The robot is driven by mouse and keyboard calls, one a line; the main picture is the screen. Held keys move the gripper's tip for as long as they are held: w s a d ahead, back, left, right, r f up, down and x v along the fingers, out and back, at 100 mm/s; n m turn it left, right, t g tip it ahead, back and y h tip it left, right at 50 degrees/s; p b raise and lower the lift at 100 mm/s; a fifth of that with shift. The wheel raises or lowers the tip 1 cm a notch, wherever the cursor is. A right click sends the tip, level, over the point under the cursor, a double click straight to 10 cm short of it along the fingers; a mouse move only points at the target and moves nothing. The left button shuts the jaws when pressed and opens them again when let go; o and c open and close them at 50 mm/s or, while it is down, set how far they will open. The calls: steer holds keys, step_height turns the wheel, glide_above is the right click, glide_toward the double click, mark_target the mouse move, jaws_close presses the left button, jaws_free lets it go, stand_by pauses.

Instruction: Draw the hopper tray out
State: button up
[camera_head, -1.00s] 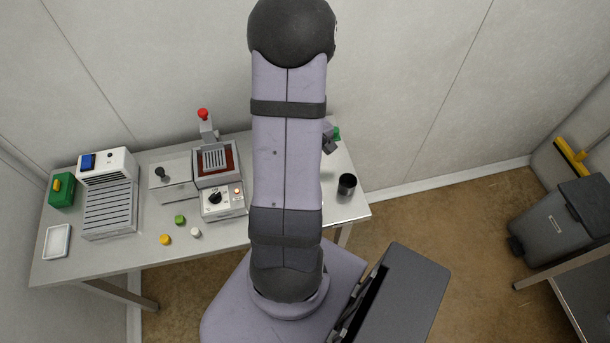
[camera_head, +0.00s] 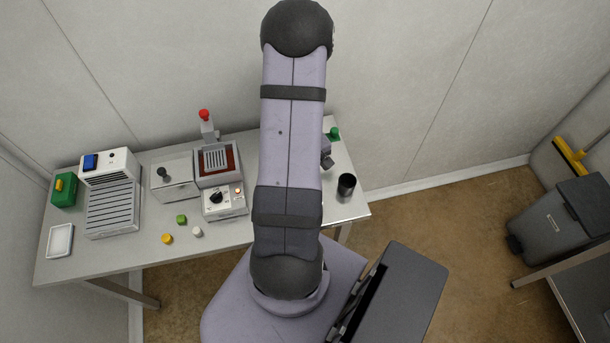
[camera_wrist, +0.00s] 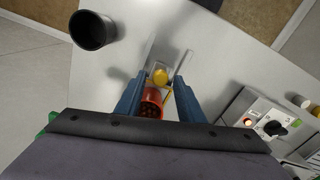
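The likely hopper tray is an orange-red container (camera_wrist: 151,103) holding dark pieces, seen in the wrist view between my fingers. Just beyond it is a round yellow knob (camera_wrist: 160,76) by a pale grey channel-shaped part (camera_wrist: 166,54). I cannot tell how these parts join. My gripper (camera_wrist: 161,82) is open, with one blue finger on each side of the knob and container. No clear finger contact shows. In the head view my arm hides this area.
A black cup (camera_head: 346,186) stands at the table's right end; it also shows in the wrist view (camera_wrist: 92,30). A control box with a dial (camera_head: 224,201), a grey box (camera_head: 174,181) and a slatted machine (camera_head: 112,207) stand left. Small yellow (camera_head: 167,238), green and white pieces lie in front.

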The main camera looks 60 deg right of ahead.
jaws_close()
steer(key=shift+s+a, duration=1.4)
steer(key=shift+o, duration=1.2)
jaws_free()
steer(key=shift+r, duration=0.1)
step_height(320, 180, up, 7)
steer(key=b, duration=0.1)
steer(key=shift+r, duration=0.1)
